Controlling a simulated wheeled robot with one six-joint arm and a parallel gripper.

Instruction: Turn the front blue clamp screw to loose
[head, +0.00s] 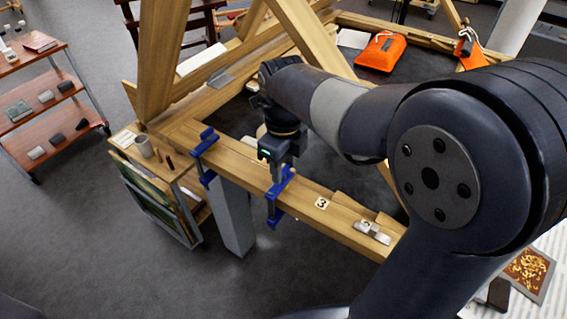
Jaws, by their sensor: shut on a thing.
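Two blue clamps sit on the long wooden beam. The nearer, front one (271,213) grips the beam's edge near the middle of the picture. The other blue clamp (204,148) is farther left along the beam. My gripper (279,177) points down at the top of the front clamp and is shut on its screw. The fingers and arm hide most of the screw, so how tight it is cannot be seen.
A small side cart (150,172) is at left, and an orange bag (381,52) lies behind.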

